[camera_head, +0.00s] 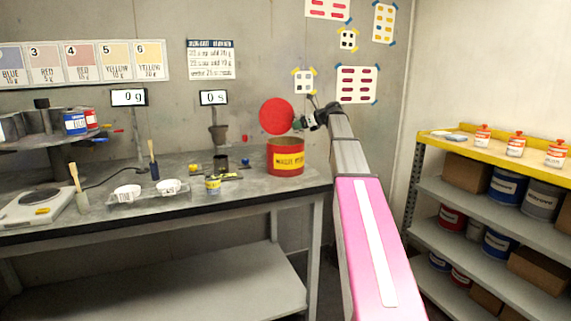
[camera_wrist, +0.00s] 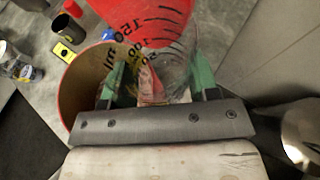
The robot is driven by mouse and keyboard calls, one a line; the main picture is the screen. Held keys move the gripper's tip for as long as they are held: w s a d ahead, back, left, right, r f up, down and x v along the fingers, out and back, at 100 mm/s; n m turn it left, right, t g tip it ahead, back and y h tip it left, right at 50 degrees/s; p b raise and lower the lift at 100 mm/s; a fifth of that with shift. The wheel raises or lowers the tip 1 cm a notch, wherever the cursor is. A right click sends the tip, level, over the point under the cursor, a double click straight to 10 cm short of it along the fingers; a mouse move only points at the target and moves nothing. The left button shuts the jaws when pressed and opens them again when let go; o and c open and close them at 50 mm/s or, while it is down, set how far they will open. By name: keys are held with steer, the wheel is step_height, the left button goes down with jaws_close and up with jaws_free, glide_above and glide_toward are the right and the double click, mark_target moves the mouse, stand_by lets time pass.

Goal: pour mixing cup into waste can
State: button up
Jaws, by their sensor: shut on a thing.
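The waste can (camera_head: 285,158) is red with a yellow label and stands at the right end of the bench. In the wrist view its round opening (camera_wrist: 72,97) lies below and left of my gripper. My gripper (camera_head: 313,118) is above the can, near its right side. In the wrist view its green fingertips (camera_wrist: 150,88) are shut on the mixing cup (camera_wrist: 178,68). The cup is clear with black ml marks and red contents at its far part, away from the fingers. It looks tilted; I cannot tell whether anything runs out.
A yellow-topped shelf (camera_head: 490,148) with bottles stands at the right.

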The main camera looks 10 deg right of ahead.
mark_target(304, 114)
steer(key=shift+r, duration=0.1)
stand_by(0.3)
steer(key=shift+r, duration=1.9)
